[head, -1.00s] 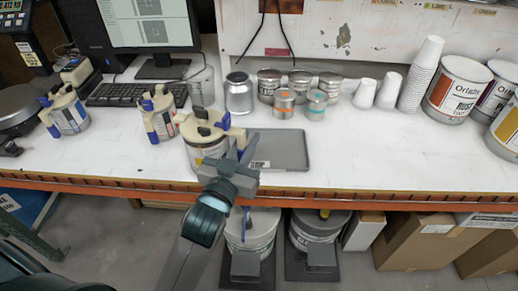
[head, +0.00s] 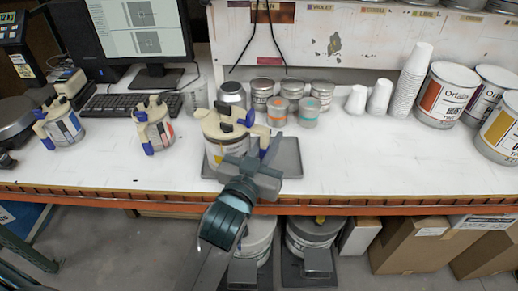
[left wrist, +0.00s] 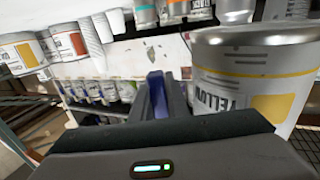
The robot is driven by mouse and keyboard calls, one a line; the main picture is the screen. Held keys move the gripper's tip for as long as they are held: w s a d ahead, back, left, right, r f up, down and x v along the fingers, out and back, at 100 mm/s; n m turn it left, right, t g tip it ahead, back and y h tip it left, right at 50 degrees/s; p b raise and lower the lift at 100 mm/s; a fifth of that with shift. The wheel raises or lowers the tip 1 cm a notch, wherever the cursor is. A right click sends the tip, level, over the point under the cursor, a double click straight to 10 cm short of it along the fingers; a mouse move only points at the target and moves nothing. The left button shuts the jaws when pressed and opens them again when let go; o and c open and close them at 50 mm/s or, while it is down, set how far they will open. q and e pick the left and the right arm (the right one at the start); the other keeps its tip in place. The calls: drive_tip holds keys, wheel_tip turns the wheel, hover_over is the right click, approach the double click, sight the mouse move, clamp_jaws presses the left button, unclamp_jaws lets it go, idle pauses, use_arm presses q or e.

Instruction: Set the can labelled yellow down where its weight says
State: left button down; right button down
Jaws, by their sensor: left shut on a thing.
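The can labelled yellow (head: 227,153) has a cream lid fitting with blue parts and a yellow-banded label. In the left wrist view it fills the right side (left wrist: 255,90), and its lettering appears upside down. My left gripper (head: 266,146) is at the can's right side, shut on its handle or lid fitting, which the arm partly hides. The can is upright over the left part of a grey tray (head: 288,160); I cannot tell whether its base touches it. My right gripper is not in view.
Two similar lidded cans (head: 63,126), (head: 155,131) stand at the left. Small tins (head: 277,110) and a silver can (head: 232,94) stand behind the tray. Paper cups (head: 412,82) and large Orlaby-type cans (head: 440,98) are at the right. The tabletop right of the tray is clear.

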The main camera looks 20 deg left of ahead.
use_arm(q)
drive_tip(key=w+a+f+p, duration=0.2)
drive_tip(key=w+a+f, duration=0.2)
drive_tip(key=w, duration=0.6)
wheel_tip(320, 180, down, 2)
drive_tip(key=shift+w+f, duration=0.2)
drive_tip(key=shift+f, duration=0.05)
drive_tip(key=shift+f+p, duration=0.65)
drive_tip(key=shift+f, duration=1.45)
